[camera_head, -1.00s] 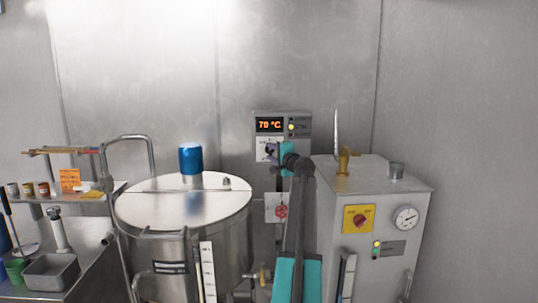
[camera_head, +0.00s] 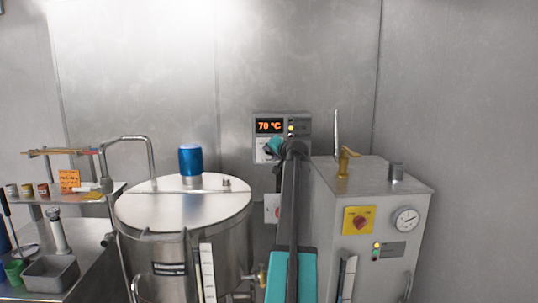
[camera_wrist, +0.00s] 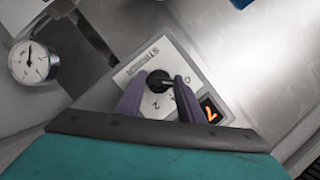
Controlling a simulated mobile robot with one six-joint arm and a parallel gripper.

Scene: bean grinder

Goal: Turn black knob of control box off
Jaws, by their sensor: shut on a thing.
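The grey control box (camera_head: 299,118) hangs on the back wall, with a lit display (camera_head: 268,125) reading 70 °C and a yellow light. In the wrist view, its white panel (camera_wrist: 134,68) carries a label that seems to read STIRRER, and a lit orange display (camera_wrist: 210,112). The black knob (camera_wrist: 158,77) sits on that panel between the purple fingers of my gripper (camera_wrist: 160,84), which is shut on it. In the head view, my gripper (camera_head: 269,149) is at the lower left of the box front, and my arm hides the knob.
A steel tank (camera_head: 150,210) with a blue cap (camera_head: 190,159) stands left of my arm. A steel machine (camera_head: 378,190) with a gauge and a red knob on a yellow plate stands right. A small box (camera_head: 271,208) below the control box is partly covered by my arm.

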